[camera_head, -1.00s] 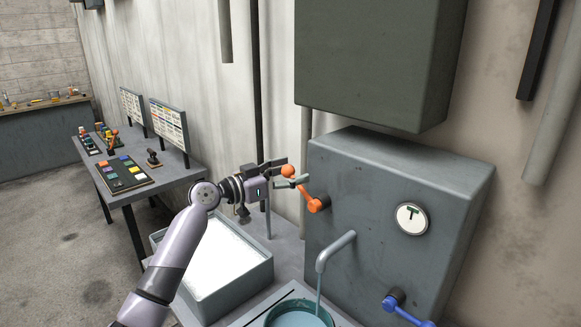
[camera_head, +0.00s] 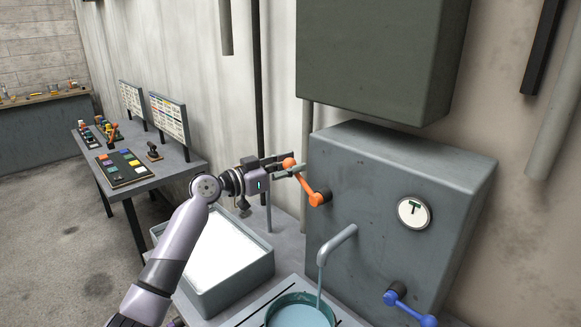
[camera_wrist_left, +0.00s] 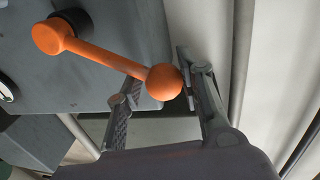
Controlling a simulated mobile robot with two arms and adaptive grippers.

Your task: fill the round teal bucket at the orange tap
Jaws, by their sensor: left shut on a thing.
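The round teal bucket (camera_head: 272,316) stands under the spout (camera_head: 336,242) at the bottom of the head view, cut off by the frame edge. It holds water, and a thin stream runs into it. The orange tap lever (camera_head: 308,185) sits on the grey box and points up and left, ending in an orange ball. My left gripper (camera_head: 289,163) is shut on that ball. The wrist view shows the ball (camera_wrist_left: 164,82) between the two fingers. My right gripper is not in view.
A blue lever (camera_head: 408,309) and a round gauge (camera_head: 413,212) are on the grey box (camera_head: 365,185). A rectangular basin (camera_head: 225,290) stands left of the bucket. A table (camera_head: 165,173) with panels is behind at left. A dark cabinet (camera_head: 375,60) hangs above the box.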

